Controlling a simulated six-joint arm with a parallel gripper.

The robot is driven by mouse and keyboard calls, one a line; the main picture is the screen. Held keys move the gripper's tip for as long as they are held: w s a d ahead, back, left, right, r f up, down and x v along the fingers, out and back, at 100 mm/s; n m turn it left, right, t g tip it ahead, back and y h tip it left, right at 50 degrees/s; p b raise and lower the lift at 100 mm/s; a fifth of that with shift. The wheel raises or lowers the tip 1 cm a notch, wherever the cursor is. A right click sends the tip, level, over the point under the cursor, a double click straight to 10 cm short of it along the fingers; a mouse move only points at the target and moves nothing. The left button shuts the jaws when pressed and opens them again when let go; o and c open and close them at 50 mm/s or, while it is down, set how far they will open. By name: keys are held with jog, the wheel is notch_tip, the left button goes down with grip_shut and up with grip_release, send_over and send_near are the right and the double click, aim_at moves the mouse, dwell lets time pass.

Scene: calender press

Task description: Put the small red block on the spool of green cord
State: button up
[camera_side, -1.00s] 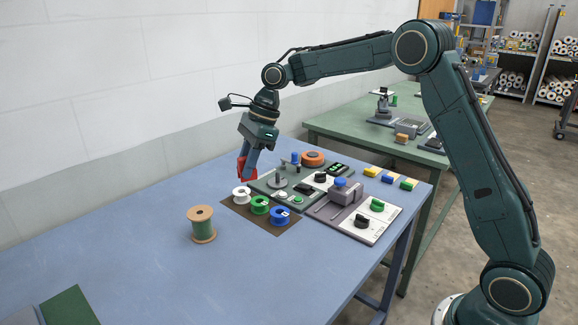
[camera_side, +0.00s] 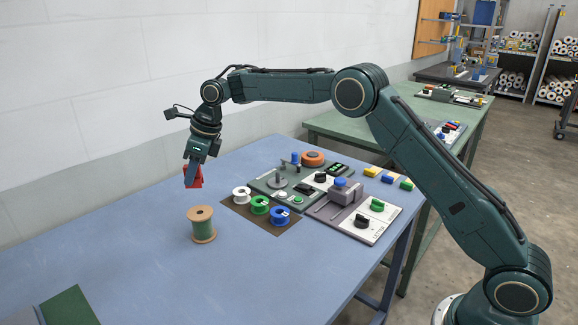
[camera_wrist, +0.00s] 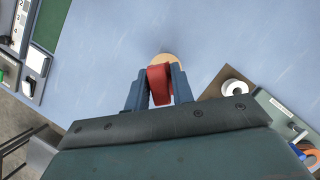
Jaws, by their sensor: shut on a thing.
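My gripper (camera_side: 192,178) is shut on the small red block (camera_side: 194,177) and holds it in the air above the blue table. In the wrist view the red block (camera_wrist: 159,84) sits between the two fingers of my gripper (camera_wrist: 160,88). The spool of green cord (camera_side: 202,225) stands upright on the table, with wooden ends and green cord between them. The block is above and a little left of the spool in the side view, apart from it. In the wrist view the spool's wooden top (camera_wrist: 166,58) shows just beyond the block, partly hidden by it.
White (camera_side: 242,195), green (camera_side: 260,205) and blue (camera_side: 280,215) spools stand on a brown mat right of the green-cord spool.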

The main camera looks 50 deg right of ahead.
jog(key=shift+f, duration=3.9)
jog(key=shift+f, duration=0.1)
jog(key=o, duration=1)
jog(key=shift+c, duration=0.2)
jog(key=v, duration=1.2)
jog(key=shift+r, duration=0.2)
